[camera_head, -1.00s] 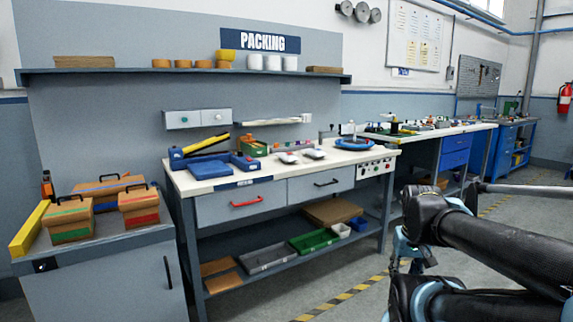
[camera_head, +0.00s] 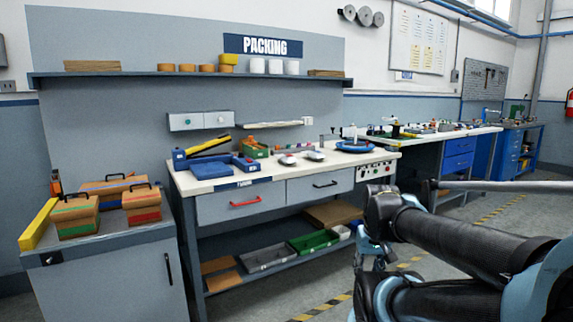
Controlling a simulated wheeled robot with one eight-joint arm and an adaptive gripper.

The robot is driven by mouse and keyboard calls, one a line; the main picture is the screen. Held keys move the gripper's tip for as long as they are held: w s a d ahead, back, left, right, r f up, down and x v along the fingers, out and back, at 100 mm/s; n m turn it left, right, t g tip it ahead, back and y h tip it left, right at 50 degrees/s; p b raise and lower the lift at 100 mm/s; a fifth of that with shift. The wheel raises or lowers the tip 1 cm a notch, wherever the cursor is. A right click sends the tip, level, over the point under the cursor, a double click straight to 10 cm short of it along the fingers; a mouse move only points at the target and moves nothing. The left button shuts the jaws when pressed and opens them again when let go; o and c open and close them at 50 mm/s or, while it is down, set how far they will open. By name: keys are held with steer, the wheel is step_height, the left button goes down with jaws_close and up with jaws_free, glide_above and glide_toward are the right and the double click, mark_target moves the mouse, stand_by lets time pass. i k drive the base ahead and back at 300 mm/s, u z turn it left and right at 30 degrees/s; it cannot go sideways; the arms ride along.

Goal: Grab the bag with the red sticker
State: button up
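The brown bag with the red sticker (camera_head: 142,206) stands upright on the grey cabinet (camera_head: 105,246) at the left. It is box-shaped with a dark top handle, and the red band is low on its front. A similar bag with green bands (camera_head: 76,217) stands just left of it. Another brown bag with a blue band (camera_head: 108,187) is behind them and partly hidden. My arm enters at the lower right, far from the bags. No gripper fingers can be made out.
A yellow bar (camera_head: 38,224) lies at the cabinet's left edge. A shelf (camera_head: 200,77) runs above. Free floor shows in front of the bench.

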mark_target(288, 159)
steer(key=u, duration=0.05)
steer(key=i, duration=1)
steer(key=z, duration=0.05)
